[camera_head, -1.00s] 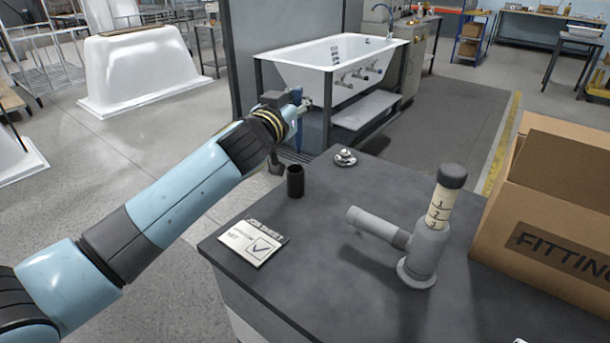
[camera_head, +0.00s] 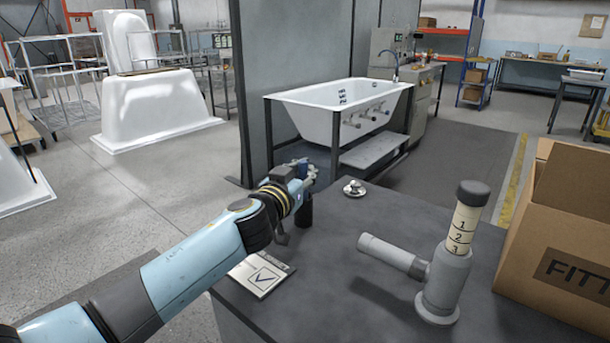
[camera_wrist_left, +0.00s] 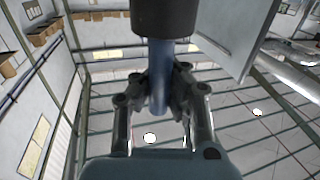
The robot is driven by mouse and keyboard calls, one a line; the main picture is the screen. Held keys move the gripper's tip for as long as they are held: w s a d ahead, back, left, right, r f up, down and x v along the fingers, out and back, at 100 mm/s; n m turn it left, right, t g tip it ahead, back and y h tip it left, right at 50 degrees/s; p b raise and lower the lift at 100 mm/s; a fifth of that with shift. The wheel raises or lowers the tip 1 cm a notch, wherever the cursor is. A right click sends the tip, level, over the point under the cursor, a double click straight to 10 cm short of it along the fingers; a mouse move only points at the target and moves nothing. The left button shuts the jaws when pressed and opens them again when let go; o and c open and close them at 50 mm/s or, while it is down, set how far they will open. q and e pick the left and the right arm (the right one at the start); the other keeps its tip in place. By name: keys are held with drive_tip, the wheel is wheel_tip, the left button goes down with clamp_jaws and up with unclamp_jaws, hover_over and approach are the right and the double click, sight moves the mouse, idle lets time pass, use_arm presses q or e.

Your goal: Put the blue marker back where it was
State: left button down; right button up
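The blue marker (camera_wrist_left: 160,75) stands upright between the fingers of my left gripper (camera_wrist_left: 160,92), which look closed on it. In the head view my left gripper (camera_head: 302,173) is at the table's left edge, right above the black cup (camera_head: 306,212). The cup also shows at the top of the wrist view (camera_wrist_left: 165,15), which seems turned upside down. The marker's end meets the cup's rim there; I cannot tell how far it is inside. My left arm partly covers the cup and a card with a check mark (camera_head: 262,276). My right gripper is out of view.
On the dark table (camera_head: 350,290) are a small metal fitting (camera_head: 354,188), a grey pipe piece with a numbered column (camera_head: 445,275), and an open cardboard box (camera_head: 560,245) at right. A white bathtub (camera_head: 345,107) stands behind. The table's middle front is clear.

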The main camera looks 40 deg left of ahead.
use_arm(q)
drive_tip(key=shift+f+b, duration=0.2)
drive_tip(key=shift+b, duration=0.1)
drive_tip(key=c, duration=1.5)
unclamp_jaws()
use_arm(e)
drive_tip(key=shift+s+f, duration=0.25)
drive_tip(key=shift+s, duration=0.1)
use_arm(q)
drive_tip(key=shift+r, duration=0.1)
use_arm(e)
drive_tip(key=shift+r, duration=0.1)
use_arm(q)
drive_tip(key=shift+r+p, duration=0.25)
drive_tip(key=shift+p, duration=0.2)
drive_tip(key=s+b, duration=0.1)
drive_tip(key=s, duration=0.3)
drive_tip(key=s+d+b, duration=0.1)
drive_tip(key=s, duration=0.3)
drive_tip(key=s+d+b, duration=0.1)
drive_tip(key=s, duration=0.3)
drive_tip(key=shift+d, duration=0.15)
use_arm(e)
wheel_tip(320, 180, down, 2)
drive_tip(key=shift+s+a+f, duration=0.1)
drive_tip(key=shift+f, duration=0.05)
